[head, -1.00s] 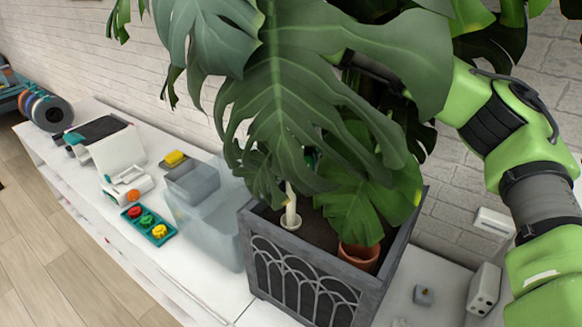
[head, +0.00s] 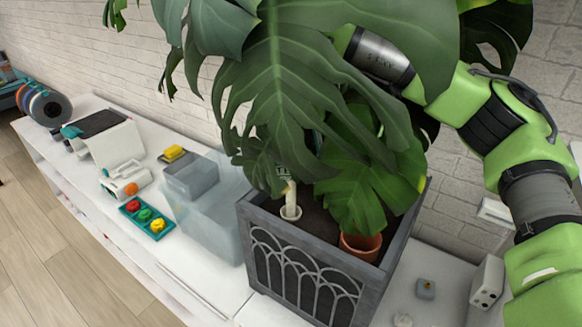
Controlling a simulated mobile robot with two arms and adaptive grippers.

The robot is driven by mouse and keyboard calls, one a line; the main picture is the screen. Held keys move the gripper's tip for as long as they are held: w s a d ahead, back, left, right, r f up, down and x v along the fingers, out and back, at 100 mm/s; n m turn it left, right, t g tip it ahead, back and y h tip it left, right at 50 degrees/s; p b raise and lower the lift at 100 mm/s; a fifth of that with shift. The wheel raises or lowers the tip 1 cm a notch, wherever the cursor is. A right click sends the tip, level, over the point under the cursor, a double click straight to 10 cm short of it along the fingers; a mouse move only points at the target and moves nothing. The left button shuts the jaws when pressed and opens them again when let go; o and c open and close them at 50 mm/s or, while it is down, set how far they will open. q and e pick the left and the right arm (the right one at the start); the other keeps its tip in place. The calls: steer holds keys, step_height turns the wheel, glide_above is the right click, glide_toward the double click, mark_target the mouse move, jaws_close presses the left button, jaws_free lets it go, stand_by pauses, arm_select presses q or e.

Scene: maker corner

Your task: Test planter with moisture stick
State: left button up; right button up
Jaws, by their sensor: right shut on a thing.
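The planter (head: 300,285) is a grey box with arched lattice, filled with dark soil, at the centre right. A pale upright stick (head: 291,200), which looks like the moisture stick, stands at a round white collar in the soil. My right arm comes in from the right and passes behind big monstera leaves (head: 290,85). Its gripper (head: 285,177) is almost wholly hidden by leaves; only a small part seems to show at the stick's top. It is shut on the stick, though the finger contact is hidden. My left gripper is not in view.
A terracotta pot (head: 360,246) sits in the planter. To its left stand a translucent bin (head: 215,225), a grey box (head: 192,178) with a yellow item and a teal tray (head: 148,222) of coloured knobs.

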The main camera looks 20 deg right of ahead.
stand_by(0.4)
steer(key=o, duration=1.1)
steer(key=shift+o, duration=0.2)
steer(key=o, duration=0.6)
steer(key=shift+r+p, duration=3.05)
steer(key=shift+r, duration=1.5)
steer(key=shift+f, duration=0.1)
